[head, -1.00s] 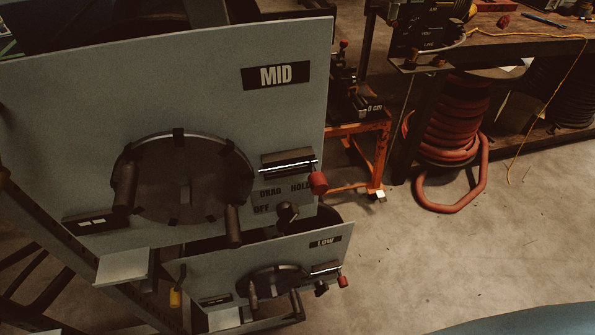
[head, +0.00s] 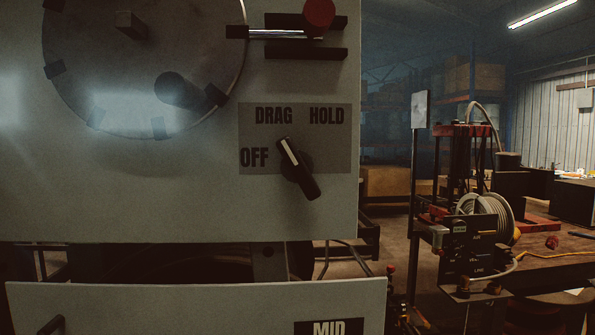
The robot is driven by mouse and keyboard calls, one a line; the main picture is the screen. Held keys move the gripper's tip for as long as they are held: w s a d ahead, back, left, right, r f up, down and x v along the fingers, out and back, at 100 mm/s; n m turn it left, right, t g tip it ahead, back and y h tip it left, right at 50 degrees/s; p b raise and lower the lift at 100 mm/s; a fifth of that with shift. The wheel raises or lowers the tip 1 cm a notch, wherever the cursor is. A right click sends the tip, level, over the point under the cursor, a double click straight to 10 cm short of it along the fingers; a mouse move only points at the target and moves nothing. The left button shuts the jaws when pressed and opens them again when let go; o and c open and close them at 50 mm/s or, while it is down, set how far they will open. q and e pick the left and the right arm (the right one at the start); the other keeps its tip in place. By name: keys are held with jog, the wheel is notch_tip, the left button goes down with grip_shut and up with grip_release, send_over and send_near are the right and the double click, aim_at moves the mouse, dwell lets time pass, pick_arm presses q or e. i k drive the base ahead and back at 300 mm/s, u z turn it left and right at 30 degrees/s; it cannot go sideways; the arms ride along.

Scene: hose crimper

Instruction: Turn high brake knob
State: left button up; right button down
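A black brake knob (head: 303,175) sits on a grey label plate (head: 334,160) at the lower right of the large upper panel (head: 300,215). The plate reads OFF at the left, DRAG at the top and HOLD at the top right. The knob's bar is tilted, and its white line points up and slightly left, roughly toward DRAG. The upper panel's own name is out of view; it stands directly above the panel marked MID (head: 200,308). Neither of my grippers is in view, and nothing touches the knob.
A round metal disc (head: 140,60) with black handles is at the panel's upper left. A red-knobbed lever (head: 319,13) is above the label plate. Right of the panel stand a hose reel (head: 485,215) and a workbench (head: 560,268). The space directly before the knob looks clear.

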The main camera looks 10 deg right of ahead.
aim_at(296, 166)
jog(key=z, duration=1.45)
jog(key=k, duration=0.7)
jog(key=u, duration=1.3)
